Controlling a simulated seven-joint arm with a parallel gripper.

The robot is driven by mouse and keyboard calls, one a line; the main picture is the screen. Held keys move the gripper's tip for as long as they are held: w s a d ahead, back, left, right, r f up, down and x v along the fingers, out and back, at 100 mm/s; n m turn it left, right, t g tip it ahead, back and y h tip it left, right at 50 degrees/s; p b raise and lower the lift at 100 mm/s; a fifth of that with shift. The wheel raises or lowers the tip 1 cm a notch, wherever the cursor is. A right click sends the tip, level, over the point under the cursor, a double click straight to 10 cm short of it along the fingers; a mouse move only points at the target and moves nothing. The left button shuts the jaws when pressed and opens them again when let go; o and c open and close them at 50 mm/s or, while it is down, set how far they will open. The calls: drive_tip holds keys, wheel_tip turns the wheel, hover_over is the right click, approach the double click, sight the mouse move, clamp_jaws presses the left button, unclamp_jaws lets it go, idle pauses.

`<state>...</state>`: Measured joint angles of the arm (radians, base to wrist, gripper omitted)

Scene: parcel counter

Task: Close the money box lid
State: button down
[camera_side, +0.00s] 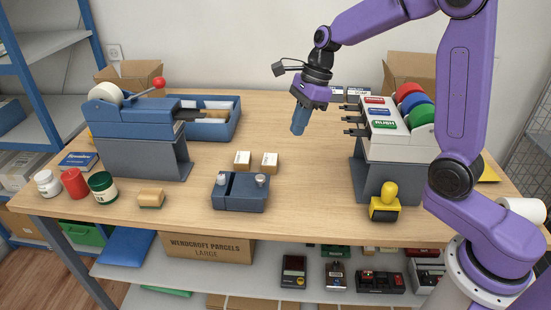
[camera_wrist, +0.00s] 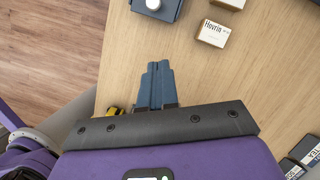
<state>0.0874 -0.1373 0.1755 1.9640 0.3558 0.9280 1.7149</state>
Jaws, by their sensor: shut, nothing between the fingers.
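No box in view is clearly marked as the money box. An open blue tray-like box (camera_side: 232,128) with pale contents lies at the back left, partly hidden by the blue and grey machine; I cannot make out a lid. A small dark blue box (camera_side: 240,203) with two pale knobs on top stands at the front middle; its edge and one knob show at the top of the wrist view (camera_wrist: 171,14). My gripper (camera_side: 298,131) hangs above the table, right of the open blue box, touching nothing. Its blue fingers (camera_wrist: 157,66) are together and empty.
Two small cartons (camera_side: 242,158) (camera_side: 269,162) stand mid-table. The blue-grey machine (camera_side: 142,146) with a red-knobbed lever is left. A stamp rack (camera_side: 385,140) with coloured rolls is right, a yellow stamp (camera_side: 385,200) in front. Jars (camera_side: 74,183) stand front left.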

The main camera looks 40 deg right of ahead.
sight(260, 175)
drive_tip(key=shift+w+a+f, duration=0.35)
drive_tip(key=shift+a+f, duration=0.75)
drive_tip(key=shift+f, duration=0.6)
drive_tip(key=shift+w+a+f, duration=0.3)
drive_tip(key=shift+a+f, duration=0.8)
drive_tip(key=shift+f, duration=0.65)
drive_tip(key=shift+w+a+f, duration=0.35)
drive_tip(key=shift+a+f, duration=0.75)
drive_tip(key=shift+f, duration=0.6)
drive_tip(key=shift+w+a+f, duration=0.1)
drive_tip(key=shift+w+a, duration=0.6)
drive_tip(key=shift+a, duration=0.35)
